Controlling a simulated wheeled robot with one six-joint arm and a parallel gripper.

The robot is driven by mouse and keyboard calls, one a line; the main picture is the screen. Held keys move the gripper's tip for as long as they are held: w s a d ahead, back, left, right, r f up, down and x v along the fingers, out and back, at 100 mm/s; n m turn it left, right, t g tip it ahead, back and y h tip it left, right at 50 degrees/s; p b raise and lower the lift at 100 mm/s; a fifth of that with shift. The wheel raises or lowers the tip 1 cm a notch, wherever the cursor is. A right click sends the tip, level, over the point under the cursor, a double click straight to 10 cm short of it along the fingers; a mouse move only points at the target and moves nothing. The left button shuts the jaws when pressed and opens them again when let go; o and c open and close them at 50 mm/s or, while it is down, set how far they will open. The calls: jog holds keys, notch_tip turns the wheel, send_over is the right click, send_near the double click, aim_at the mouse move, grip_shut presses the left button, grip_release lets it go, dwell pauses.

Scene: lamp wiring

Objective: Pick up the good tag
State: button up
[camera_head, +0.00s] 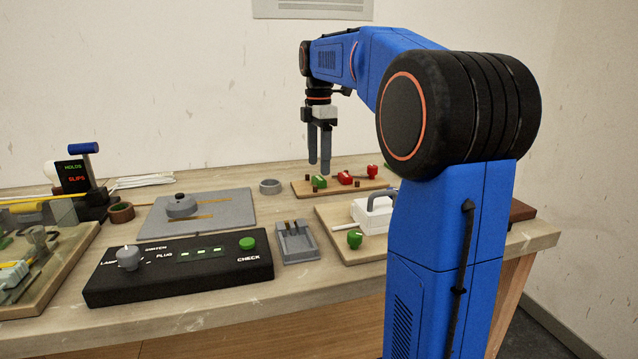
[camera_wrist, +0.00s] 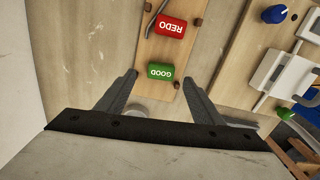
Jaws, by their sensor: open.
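The good tag (camera_wrist: 160,71) is a small green block marked GOOD in the wrist view. It lies on a narrow wooden board, just beyond and between my gripper's fingertips (camera_wrist: 158,80). In the head view the green tag (camera_head: 319,182) sits at the board's left part, below my gripper (camera_head: 319,165). My gripper points down above the board, with its two grey fingers apart and nothing between them. A red tag marked REDO (camera_wrist: 171,27) lies beside the green one on the same board.
A black check box (camera_head: 180,268) lies front left.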

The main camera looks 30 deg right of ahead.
aim_at(321, 178)
jog(key=shift+s+d+f, duration=0.1)
jog(key=shift+f, duration=1)
jog(key=shift+s+d+f, duration=0.1)
jog(key=shift+f, duration=0.95)
jog(key=c, duration=1.1)
